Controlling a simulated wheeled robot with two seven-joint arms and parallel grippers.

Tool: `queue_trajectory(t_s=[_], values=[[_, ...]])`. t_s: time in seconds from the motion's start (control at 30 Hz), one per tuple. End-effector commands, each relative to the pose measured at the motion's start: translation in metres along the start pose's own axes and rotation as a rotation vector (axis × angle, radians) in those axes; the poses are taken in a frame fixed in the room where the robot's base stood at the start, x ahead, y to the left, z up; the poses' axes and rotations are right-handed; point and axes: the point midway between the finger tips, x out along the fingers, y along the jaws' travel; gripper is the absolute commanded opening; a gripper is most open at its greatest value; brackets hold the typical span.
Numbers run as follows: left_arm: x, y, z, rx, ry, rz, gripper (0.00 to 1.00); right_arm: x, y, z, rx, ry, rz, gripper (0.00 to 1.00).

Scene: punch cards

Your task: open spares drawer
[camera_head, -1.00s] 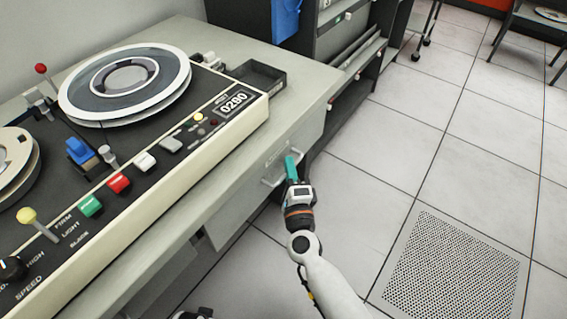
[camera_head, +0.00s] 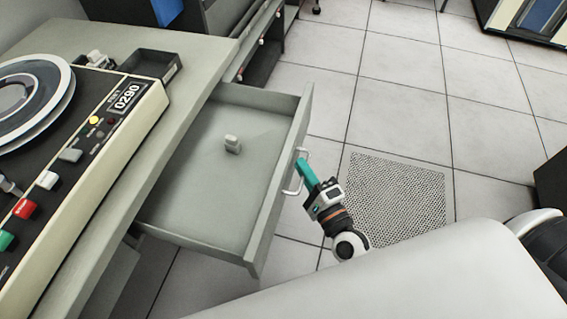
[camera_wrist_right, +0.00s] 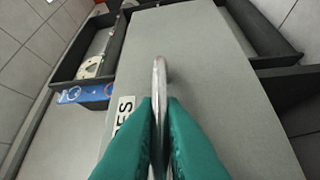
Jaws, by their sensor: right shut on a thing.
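The spares drawer (camera_head: 190,210) is pulled well out from under the grey desk in the head view. Its metal handle (camera_head: 292,180) is on the front panel. My right gripper (camera_head: 304,168) has teal fingers and is shut on this handle. In the right wrist view the teal fingers (camera_wrist_right: 160,118) close around the handle bar (camera_wrist_right: 159,85). A label ending in "ES" (camera_wrist_right: 123,115) shows on the drawer front, partly hidden by a finger. My left gripper is not in view.
A tape machine (camera_head: 118,120) with a reel, coloured buttons and a "0290" display sits on the desk (camera_head: 190,75). A small dark tray (camera_head: 155,70) is at its back corner. Open tiled floor (camera_head: 400,80) with a perforated tile (camera_head: 400,195) lies to the right.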

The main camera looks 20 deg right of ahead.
Motion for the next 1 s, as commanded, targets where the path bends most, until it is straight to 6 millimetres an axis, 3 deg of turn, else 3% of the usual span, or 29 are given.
queue_trajectory(t_s=[0.23,0.67,0.7,0.73,1.0], values=[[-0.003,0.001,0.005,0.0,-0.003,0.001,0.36,-0.014,0.002,0.013,0.0,0.001,-0.004,0.0],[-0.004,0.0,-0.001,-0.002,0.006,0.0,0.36,-0.016,0.003,0.015,0.0,0.001,-0.004,0.0],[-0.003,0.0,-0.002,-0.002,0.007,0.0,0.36,-0.016,0.003,0.015,0.0,0.001,-0.004,0.15],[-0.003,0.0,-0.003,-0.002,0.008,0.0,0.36,-0.016,0.003,0.015,0.0,0.001,-0.004,0.18],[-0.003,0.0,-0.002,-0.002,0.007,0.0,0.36,-0.016,0.003,0.015,0.0,0.0,-0.002,0.18]])
